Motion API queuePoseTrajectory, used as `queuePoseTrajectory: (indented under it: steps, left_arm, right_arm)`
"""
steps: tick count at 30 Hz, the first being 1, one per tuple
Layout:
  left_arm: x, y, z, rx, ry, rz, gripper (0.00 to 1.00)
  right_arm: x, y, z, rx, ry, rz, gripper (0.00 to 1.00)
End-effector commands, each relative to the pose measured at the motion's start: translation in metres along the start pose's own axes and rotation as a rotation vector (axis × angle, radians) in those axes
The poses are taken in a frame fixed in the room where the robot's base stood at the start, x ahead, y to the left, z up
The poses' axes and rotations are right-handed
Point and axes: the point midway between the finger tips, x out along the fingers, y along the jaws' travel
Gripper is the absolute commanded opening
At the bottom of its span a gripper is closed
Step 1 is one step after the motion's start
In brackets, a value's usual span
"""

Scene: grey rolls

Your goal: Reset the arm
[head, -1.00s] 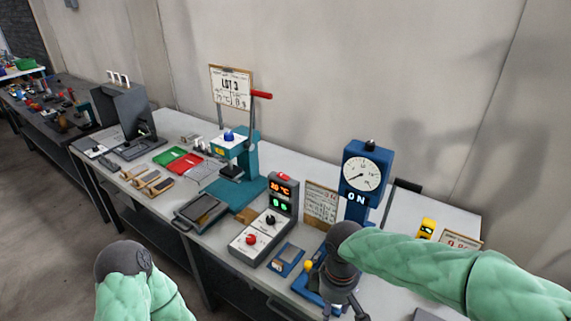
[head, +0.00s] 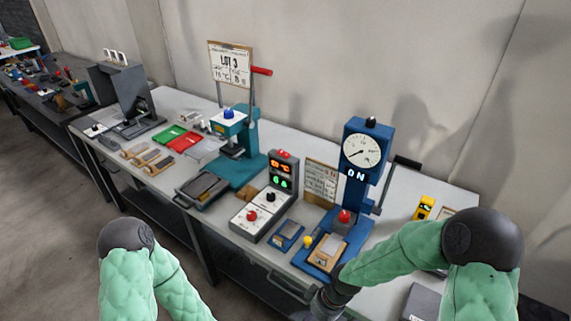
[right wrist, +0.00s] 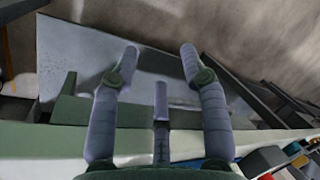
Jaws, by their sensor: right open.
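My right arm (head: 400,252) bends in from the lower right. Its wrist is low at the bottom edge of the head view, in front of the bench and close to the blue gauge press (head: 365,165). The fingers of my right gripper (right wrist: 159,55) show in the right wrist view, spread apart with nothing between them. My left arm (head: 130,265) shows only as a bent green sleeve with a dark joint at the bottom left. My left gripper is out of view.
The bench (head: 285,140) carries a control box (head: 265,205) with lit displays, a teal lever press (head: 235,150), a monitor (head: 125,90), and red and green trays (head: 185,143). A wooden block with a grey pad (head: 327,252) sits on the blue press base. Free floor lies left.

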Motion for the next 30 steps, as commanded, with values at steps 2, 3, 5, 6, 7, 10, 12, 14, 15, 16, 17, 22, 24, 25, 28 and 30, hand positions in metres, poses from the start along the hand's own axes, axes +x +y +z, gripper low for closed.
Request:
queuePoseTrajectory:
  steps: [2, 3, 5, 6, 7, 10, 12, 14, 15, 16, 17, 22, 24, 25, 28, 30]
  left_arm:
    - [0.000, 0.000, 0.000, 0.000, 0.000, 0.000, 0.40]
    - [0.000, 0.000, 0.000, 0.000, 0.000, 0.000, 0.40]
    - [0.000, 0.000, 0.000, 0.000, 0.000, 0.000, 0.40]
    - [0.000, 0.000, 0.000, 0.000, 0.000, 0.000, 0.40]
    - [0.000, 0.000, 0.000, 0.000, 0.000, 0.000, 0.40]
    - [0.000, 0.000, 0.000, 0.000, 0.000, 0.000, 0.40]
    - [0.000, 0.000, 0.000, 0.000, 0.000, 0.000, 0.40]
    - [0.000, 0.000, 0.000, 0.000, 0.000, 0.000, 0.40]
    - [0.000, 0.000, 0.000, 0.000, 0.000, 0.000, 0.40]
    - [0.000, 0.000, 0.000, 0.000, 0.000, 0.000, 0.40]
    - [0.000, 0.000, 0.000, 0.000, 0.000, 0.000, 0.40]
    - [0.000, 0.000, 0.000, 0.000, 0.000, 0.000, 0.40]
    - [0.000, 0.000, 0.000, 0.000, 0.000, 0.000, 0.40]
    - [0.000, 0.000, 0.000, 0.000, 0.000, 0.000, 0.40]
    - [0.000, 0.000, 0.000, 0.000, 0.000, 0.000, 0.40]
    - [0.000, 0.000, 0.000, 0.000, 0.000, 0.000, 0.40]
  right_arm:
    - [0.030, 0.004, 0.016, 0.107, 0.008, -0.027, 0.45]
    - [0.042, 0.005, 0.022, 0.162, 0.017, -0.036, 0.45]
    - [0.060, 0.008, 0.033, 0.242, 0.029, -0.047, 0.45]
    - [0.071, 0.009, 0.040, 0.295, 0.039, -0.051, 0.45]
    - [0.079, 0.010, 0.046, 0.334, 0.044, -0.054, 0.45]
    - [0.100, 0.013, 0.064, 0.452, 0.061, -0.056, 0.45]
    - [0.111, 0.015, 0.075, 0.518, 0.072, -0.053, 0.45]
    - [0.118, 0.015, 0.083, 0.564, 0.078, -0.049, 0.45]
    - [0.121, 0.016, 0.086, 0.586, 0.082, -0.047, 0.45]
    - [0.123, 0.017, 0.088, 0.600, 0.086, -0.045, 0.45]
    - [0.125, 0.017, 0.090, 0.610, 0.087, -0.044, 0.45]
    - [0.127, 0.017, 0.093, 0.632, 0.093, -0.040, 0.45]
    - [0.127, 0.017, 0.093, 0.631, 0.093, -0.040, 0.45]
    - [0.127, 0.017, 0.093, 0.631, 0.093, -0.040, 0.45]
    - [0.127, 0.017, 0.093, 0.630, 0.093, -0.040, 0.45]
    - [0.127, 0.017, 0.093, 0.630, 0.093, -0.040, 0.45]
